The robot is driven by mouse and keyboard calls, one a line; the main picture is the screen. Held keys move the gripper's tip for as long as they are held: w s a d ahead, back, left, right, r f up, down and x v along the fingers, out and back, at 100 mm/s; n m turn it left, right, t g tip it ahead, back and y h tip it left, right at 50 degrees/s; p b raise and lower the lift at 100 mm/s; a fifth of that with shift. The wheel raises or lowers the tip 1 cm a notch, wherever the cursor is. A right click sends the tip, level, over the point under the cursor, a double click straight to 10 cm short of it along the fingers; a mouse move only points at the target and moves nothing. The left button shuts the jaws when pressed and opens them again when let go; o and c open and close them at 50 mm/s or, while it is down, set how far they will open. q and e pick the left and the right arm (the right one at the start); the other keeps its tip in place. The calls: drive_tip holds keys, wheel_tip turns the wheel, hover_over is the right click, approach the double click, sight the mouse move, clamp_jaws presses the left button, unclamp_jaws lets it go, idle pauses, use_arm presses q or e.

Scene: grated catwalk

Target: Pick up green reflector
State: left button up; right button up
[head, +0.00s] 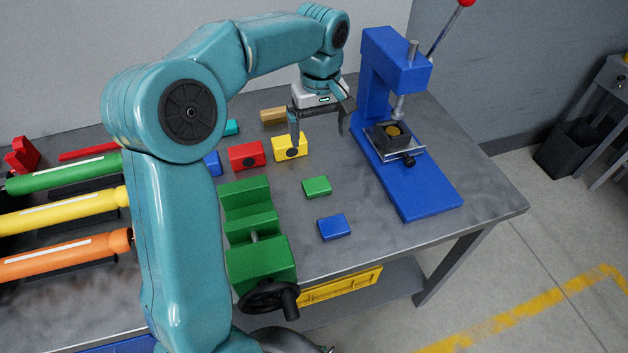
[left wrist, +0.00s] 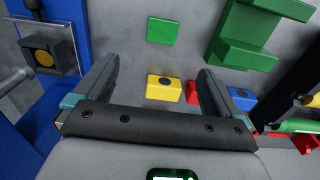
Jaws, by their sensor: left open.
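The green reflector (head: 317,187) is a small flat green tile lying on the grey workbench, to the right of the green vise. It also shows in the left wrist view as a green square (left wrist: 162,30), ahead of the fingertips. My left gripper (head: 319,128) is open and empty, above the back part of the bench near the yellow block. In the left wrist view its two fingers (left wrist: 160,72) are spread apart with nothing held between them. The gripper is apart from the reflector, farther back on the bench. My right gripper is in neither view.
A blue tile (head: 334,227) lies in front of the reflector. A yellow block (head: 290,153) and a red block (head: 246,155) stand behind it. The green vise (head: 248,192) is at left, the blue press (head: 425,194) at right. Bare bench surrounds the reflector.

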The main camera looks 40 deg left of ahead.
use_arm(q)
hover_over(317, 185)
drive_tip(key=f, duration=1.1)
drive_tip(key=shift+w+d, duration=0.1)
drive_tip(key=shift+d, duration=0.15)
drive_tip(key=f, duration=0.5)
drive_tip(key=shift+a+f, duration=0.1)
drive_tip(key=shift+a, duration=0.2)
drive_tip(key=c, duration=1.1)
